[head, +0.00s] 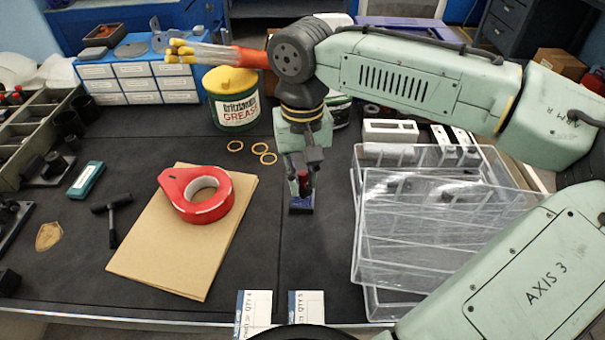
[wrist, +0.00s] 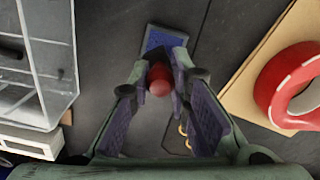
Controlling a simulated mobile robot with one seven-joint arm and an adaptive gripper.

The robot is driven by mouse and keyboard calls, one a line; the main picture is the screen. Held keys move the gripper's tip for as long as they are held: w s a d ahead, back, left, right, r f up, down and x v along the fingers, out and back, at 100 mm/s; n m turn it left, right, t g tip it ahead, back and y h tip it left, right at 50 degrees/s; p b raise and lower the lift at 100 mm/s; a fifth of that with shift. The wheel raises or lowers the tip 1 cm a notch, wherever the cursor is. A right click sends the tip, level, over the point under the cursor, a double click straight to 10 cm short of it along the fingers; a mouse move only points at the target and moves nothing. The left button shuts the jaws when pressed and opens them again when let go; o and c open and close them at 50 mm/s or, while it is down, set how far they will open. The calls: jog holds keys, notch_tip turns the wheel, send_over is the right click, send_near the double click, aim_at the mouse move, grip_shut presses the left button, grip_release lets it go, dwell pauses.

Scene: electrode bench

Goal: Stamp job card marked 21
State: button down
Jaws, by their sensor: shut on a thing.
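My gripper (head: 303,172) points down over the middle of the bench, its fingers shut on a stamp with a red knob (wrist: 159,80). The stamp's red part (head: 303,183) also shows between the fingers in the head view. A small ink pad with a blue face and dark rim (head: 301,208) lies at the stamp's foot; it also shows in the wrist view (wrist: 165,39). I cannot tell whether stamp and pad touch. Two white cards with blue left edges, a left card (head: 256,308) and a right card (head: 306,308), lie at the front edge. Neither shows a readable 21.
Clear stacked trays (head: 440,235) stand close on the right. A red tape roll (head: 205,208) lies on brown folders (head: 160,245) to the left. A grease tin (head: 233,112) and brass rings (head: 262,150) are behind. The mat between pad and cards is clear.

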jog(key=shift+f, duration=0.6)
dwell(2.3)
notch_tip(320, 180, up, 7)
jog(key=p, duration=0.7)
jog(key=shift+r, duration=0.1)
dwell(0.3)
